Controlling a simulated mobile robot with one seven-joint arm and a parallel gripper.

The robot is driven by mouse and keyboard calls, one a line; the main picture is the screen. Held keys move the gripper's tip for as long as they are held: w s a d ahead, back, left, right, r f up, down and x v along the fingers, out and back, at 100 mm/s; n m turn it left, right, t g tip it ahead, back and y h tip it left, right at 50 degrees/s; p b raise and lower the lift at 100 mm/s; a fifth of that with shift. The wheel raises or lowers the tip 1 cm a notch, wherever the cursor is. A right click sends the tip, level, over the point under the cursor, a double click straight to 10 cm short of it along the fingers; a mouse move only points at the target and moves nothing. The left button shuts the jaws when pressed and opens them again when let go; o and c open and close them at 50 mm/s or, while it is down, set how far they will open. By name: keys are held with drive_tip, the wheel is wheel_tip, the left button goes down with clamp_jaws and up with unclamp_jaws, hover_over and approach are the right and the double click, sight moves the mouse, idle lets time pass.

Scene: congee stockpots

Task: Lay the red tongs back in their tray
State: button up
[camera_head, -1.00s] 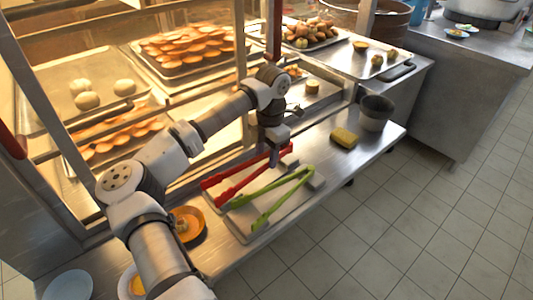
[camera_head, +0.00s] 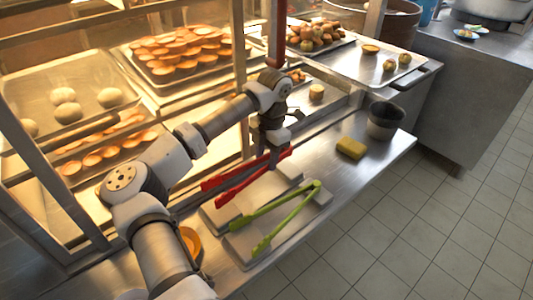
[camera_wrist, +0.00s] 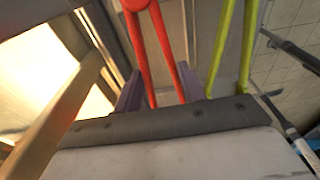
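The red tongs (camera_head: 235,180) hang between the fingers of my gripper (camera_head: 270,152), above the back edge of a bare metal tray (camera_head: 262,190). In the wrist view, the tongs (camera_wrist: 158,45) run between the two purple fingertips (camera_wrist: 160,88), with the red arms close to the pads. My gripper appears shut on them, though the contact itself is partly hidden. The green tongs (camera_head: 290,213) lie spread on a second tray (camera_head: 300,228), in front of and beside the bare one. They also show on the right in the wrist view (camera_wrist: 222,50).
A yellow sponge (camera_head: 350,148) and a dark-rimmed pot (camera_head: 385,120) stand on the counter to the right. The glass cabinet post and frame (camera_head: 277,45) rise close behind my gripper. An orange plate (camera_head: 190,242) is partly hidden by my arm.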

drive_tip(key=shift+f+b, duration=1.6)
drive_tip(key=shift+f, duration=1.3)
drive_tip(key=o, duration=0.6)
drive_tip(key=shift+o, duration=0.2)
wheel_tip(320, 180, up, 14)
drive_tip(key=w+d, duration=0.1)
drive_tip(key=shift+d+f, duration=0.15)
